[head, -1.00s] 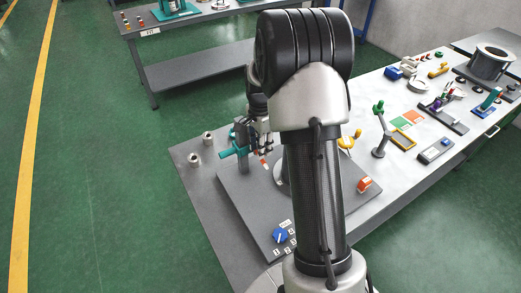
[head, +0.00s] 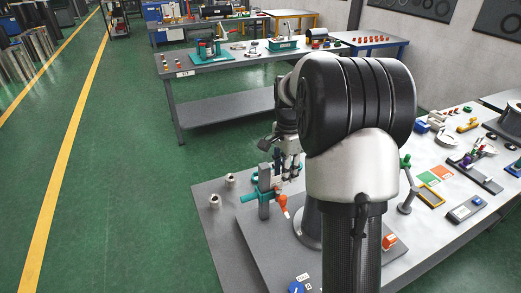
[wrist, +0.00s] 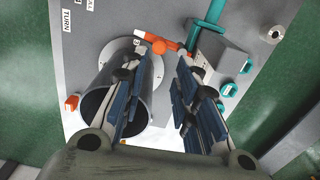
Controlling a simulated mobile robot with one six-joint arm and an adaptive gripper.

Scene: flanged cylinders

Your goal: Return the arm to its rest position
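My gripper (wrist: 166,55) is open in the wrist view, its two blue-grey fingers apart with nothing held between them. The handle (wrist: 168,43) lies beyond the fingertips in the wrist view. A grey flanged cylinder (wrist: 122,88) stands on the plate beside the left finger, which covers part of it. In the head view my arm hides much of this cylinder (head: 308,226).
Two small metal cylinders (head: 222,190) stand near the table's left edge. An orange block (head: 389,242), a green-topped post (head: 406,185) and several tools are to the right. A second table (head: 215,65) stands behind. Green floor lies open on the left.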

